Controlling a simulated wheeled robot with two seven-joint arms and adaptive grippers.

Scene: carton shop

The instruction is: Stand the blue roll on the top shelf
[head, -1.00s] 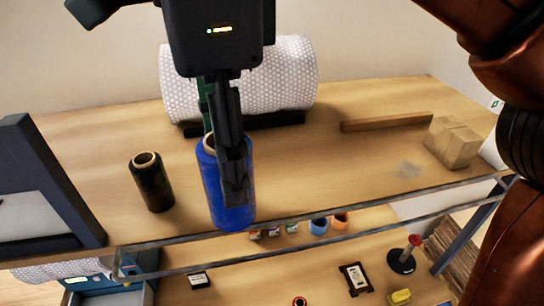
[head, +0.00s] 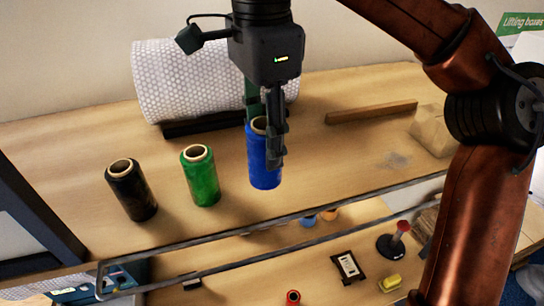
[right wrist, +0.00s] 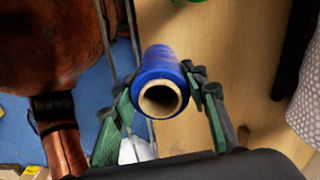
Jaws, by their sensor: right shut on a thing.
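The blue roll (head: 262,165) is upright over the top shelf (head: 330,165), right of the green roll (head: 201,178) and in front of the bubble-wrap roll. My right gripper (head: 266,135) comes down from above and is shut on its upper part. I cannot tell whether its base touches the board. In the right wrist view the blue roll (right wrist: 158,62) sits between the two fingers (right wrist: 162,88), its open cardboard core facing the camera. My left gripper is not in view.
A black roll (head: 131,190) stands left of the green one. The bubble-wrap roll (head: 190,75), a wooden bar (head: 370,112) and a small carton (head: 432,128) lie farther back. A metal rail (head: 290,217) runs along the front edge. The board right of the blue roll is mostly clear.

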